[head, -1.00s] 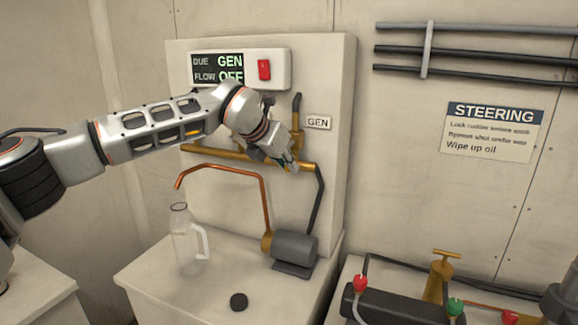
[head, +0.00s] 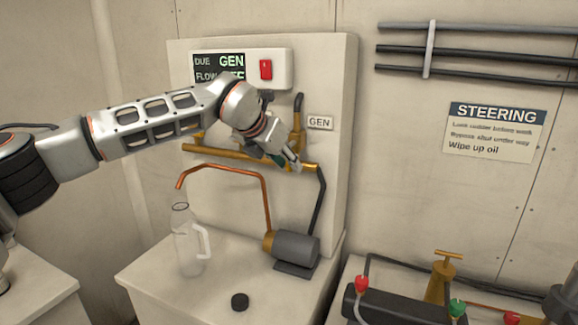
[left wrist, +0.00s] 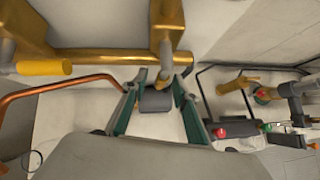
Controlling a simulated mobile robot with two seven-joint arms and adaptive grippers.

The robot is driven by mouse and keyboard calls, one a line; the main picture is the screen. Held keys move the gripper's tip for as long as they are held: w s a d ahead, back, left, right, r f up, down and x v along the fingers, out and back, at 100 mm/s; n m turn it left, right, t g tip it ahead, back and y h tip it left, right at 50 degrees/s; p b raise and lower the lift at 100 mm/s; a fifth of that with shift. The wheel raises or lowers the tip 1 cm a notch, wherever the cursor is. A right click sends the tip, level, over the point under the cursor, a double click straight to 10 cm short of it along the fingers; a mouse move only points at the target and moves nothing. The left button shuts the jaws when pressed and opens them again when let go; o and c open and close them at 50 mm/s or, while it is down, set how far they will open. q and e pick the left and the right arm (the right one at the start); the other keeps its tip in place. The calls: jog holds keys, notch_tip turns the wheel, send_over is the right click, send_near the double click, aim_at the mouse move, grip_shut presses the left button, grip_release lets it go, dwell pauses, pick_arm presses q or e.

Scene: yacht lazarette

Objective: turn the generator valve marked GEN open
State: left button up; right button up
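The GEN label (head: 319,122) is on the white panel, right of a brass valve fitting (head: 298,135) on the horizontal brass pipe (head: 215,155). My left gripper (head: 293,162) is in front of this fitting and hides part of it. In the left wrist view the brass fitting (left wrist: 166,14) has a grey lever (left wrist: 166,55) hanging down in front of the pipe. My left gripper's fingers (left wrist: 159,84) are apart, with the lever end near and between their tips; contact cannot be told. My right gripper is not in view.
A display box (head: 218,68) reads DUE GEN, with its FLOW line partly hidden by my arm; a red switch (head: 266,70) is beside it. A yellow-handled valve (left wrist: 45,68) is left in the wrist view. A clear jug (head: 186,245), pump (head: 296,249) and black cap (head: 239,301) stand below.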

pick_arm(q)
jog(key=v, duration=1)
jog(key=shift+s+r, duration=0.15)
jog(key=shift+r, duration=0.05)
jog(key=shift+f, duration=0.1)
